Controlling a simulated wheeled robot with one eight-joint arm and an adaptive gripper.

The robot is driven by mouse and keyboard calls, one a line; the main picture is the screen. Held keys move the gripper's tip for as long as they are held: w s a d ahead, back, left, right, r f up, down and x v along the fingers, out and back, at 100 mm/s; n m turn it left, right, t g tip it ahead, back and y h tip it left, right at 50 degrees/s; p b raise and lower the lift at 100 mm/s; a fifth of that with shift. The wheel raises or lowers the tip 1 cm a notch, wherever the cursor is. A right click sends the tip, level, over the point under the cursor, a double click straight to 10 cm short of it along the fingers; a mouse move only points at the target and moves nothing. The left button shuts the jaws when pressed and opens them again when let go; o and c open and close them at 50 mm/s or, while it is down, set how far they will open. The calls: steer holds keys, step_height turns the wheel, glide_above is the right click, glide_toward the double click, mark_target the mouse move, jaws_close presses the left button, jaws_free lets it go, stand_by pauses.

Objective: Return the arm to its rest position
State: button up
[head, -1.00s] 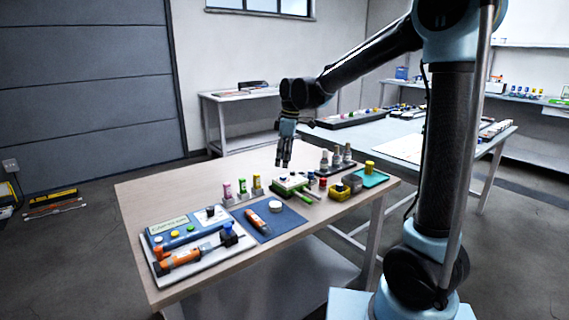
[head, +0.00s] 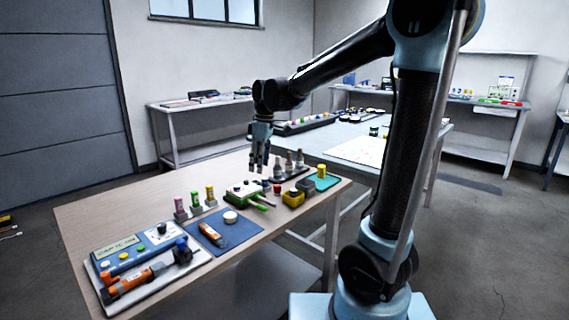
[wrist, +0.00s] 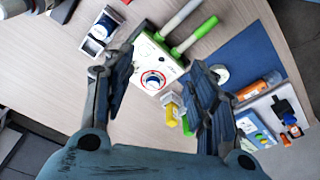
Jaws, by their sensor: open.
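My gripper (head: 259,160) hangs from my outstretched arm above the back part of the wooden table (head: 110,208), fingers pointing down. In the wrist view my gripper (wrist: 158,95) has its two fingers spread apart with nothing held between them. Below it is a white and green device (head: 243,192) with green-handled tools beside it. The device also shows in the wrist view (wrist: 158,58), beyond the fingertips. The gripper looks clear of the things on the table.
A blue mat (head: 225,238) carries an orange tool and a white disc. A sensor panel (head: 135,262) lies at the near left. A second table (head: 365,150) is behind.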

steer(key=s+d+m, duration=0.4)
steer(key=d, duration=0.8)
steer(key=s+d+f+m+t, duration=0.1)
steer(key=s+d+f+m, duration=0.5)
steer(key=s+d, duration=0.3)
steer(key=s+d+f+m+h, duration=0.1)
steer(key=s+d+f+m, duration=0.4)
steer(key=s+d+f, duration=0.3)
steer(key=shift+s+d+m+t+h, duration=0.3)
steer(key=shift+s+d+m+t, duration=0.15)
steer(key=shift+d, duration=0.65)
steer(key=shift+w+f, duration=0.25)
steer(key=shift+w, duration=0.1)
